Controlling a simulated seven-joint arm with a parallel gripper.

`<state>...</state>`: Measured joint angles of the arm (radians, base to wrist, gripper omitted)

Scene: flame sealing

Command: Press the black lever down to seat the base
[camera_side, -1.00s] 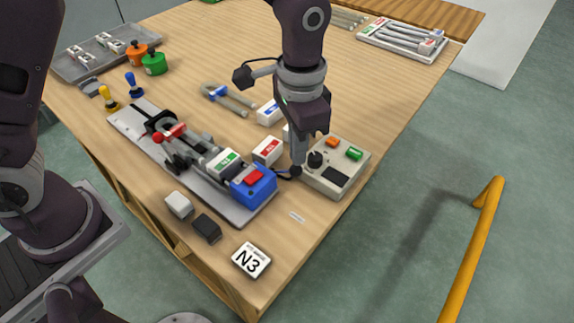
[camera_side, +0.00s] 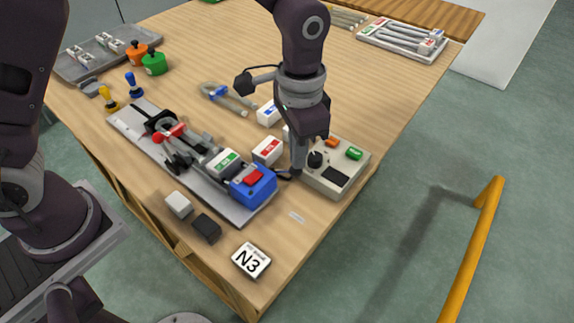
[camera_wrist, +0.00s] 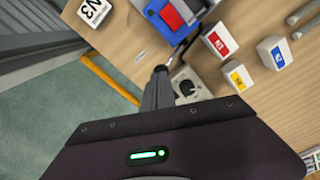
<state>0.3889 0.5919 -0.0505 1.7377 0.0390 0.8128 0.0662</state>
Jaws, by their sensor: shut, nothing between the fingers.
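The sealing fixture is a long grey plate (camera_side: 243,213) with a clamp that has a red-tipped handle (camera_side: 168,135). A blue block (camera_side: 256,188) with a red top sits at its near end. A thin black lever (camera_side: 284,174) reaches from the blue block's side toward my fingertips; in the wrist view it shows as a dark bar (camera_wrist: 179,53). My gripper (camera_side: 296,174) is shut and empty, pointing down beside the blue block at the lever's outer end. The wrist view shows the fingertips (camera_wrist: 160,70) close to that end; contact cannot be told for sure.
A grey control box (camera_side: 335,180) with a black knob stands just right of my gripper. White blocks with red (camera_side: 267,151) and blue (camera_side: 269,113) labels stand behind. An N3 card (camera_side: 251,260) lies near the table's front corner.

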